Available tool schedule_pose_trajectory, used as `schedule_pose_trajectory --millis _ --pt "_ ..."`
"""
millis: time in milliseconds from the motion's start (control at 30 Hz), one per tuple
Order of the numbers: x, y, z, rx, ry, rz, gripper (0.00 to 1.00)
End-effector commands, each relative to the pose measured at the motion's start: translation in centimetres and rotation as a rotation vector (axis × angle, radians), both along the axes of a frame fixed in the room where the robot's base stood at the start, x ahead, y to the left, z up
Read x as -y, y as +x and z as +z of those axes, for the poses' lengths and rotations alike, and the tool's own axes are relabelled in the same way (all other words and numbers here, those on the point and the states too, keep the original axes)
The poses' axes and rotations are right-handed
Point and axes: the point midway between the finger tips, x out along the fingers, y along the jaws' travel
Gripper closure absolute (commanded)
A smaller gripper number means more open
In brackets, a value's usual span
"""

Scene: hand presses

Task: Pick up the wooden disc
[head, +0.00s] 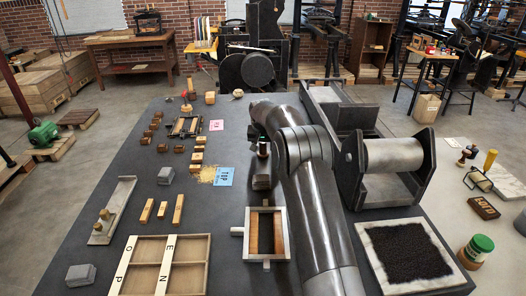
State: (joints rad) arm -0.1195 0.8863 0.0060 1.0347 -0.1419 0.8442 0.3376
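My arm (318,215) reaches from the bottom right up over the middle of the dark table and bends over to the left at its far end. A small pale round piece (238,93) lies near the table's far edge, left of the arm's top. It may be the wooden disc, but it is too small to be sure. It appears to lie free, with nothing touching it.
Several small wooden blocks (197,158) stand on the left half of the dark table (120,165). A small frame (266,235) lies left of my arm, and a divided wooden tray (190,250) lies at front left. A roller press (393,155) and a black-filled tray (373,233) stand right.

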Motion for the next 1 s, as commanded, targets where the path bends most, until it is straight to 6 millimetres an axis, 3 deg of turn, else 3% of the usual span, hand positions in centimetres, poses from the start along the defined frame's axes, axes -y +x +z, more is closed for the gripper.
schedule_pose_trajectory --millis 567,833,1000 --pt "0.0 0.0 0.0 -0.001 0.000 0.000 0.96" --pt "0.0 0.0 0.2 0.000 0.000 0.000 0.96" --pt "0.0 0.0 1.3 0.000 0.000 0.000 0.97"
